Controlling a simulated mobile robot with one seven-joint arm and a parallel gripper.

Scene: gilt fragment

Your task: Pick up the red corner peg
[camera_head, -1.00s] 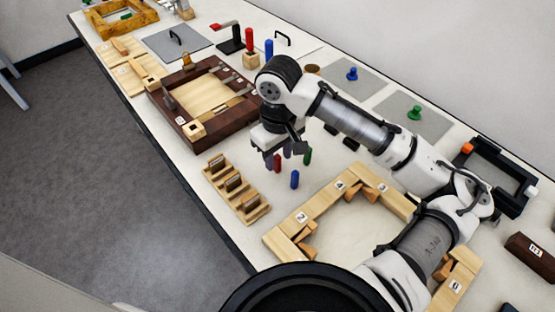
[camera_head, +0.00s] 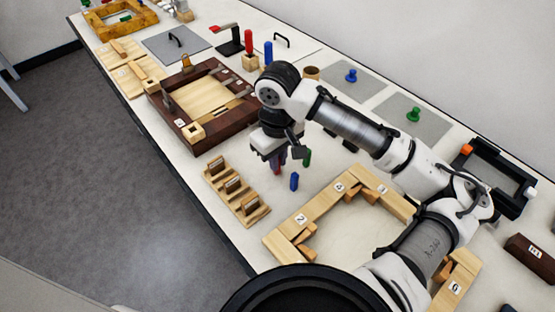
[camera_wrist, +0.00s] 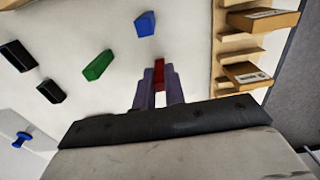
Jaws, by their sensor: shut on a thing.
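The red corner peg (camera_wrist: 159,73) is between the fingertips of my gripper (camera_wrist: 158,88) in the wrist view, with only its upper part showing. My gripper is shut on it. In the head view my gripper (camera_head: 277,160) points down at the table, and its fingers mostly hide the red peg. A blue peg (camera_head: 294,181) and a green peg (camera_head: 307,158) stand close by to the right; the blue peg (camera_wrist: 145,24) and green peg (camera_wrist: 98,65) also show in the wrist view, apart from my fingers.
A wooden slotted rack (camera_head: 237,191) stands just left of my gripper. A numbered wooden frame (camera_head: 318,209) lies in front to the right. A dark wooden frame (camera_head: 190,130) is behind left. Two black blocks (camera_wrist: 18,56) lie beyond the green peg.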

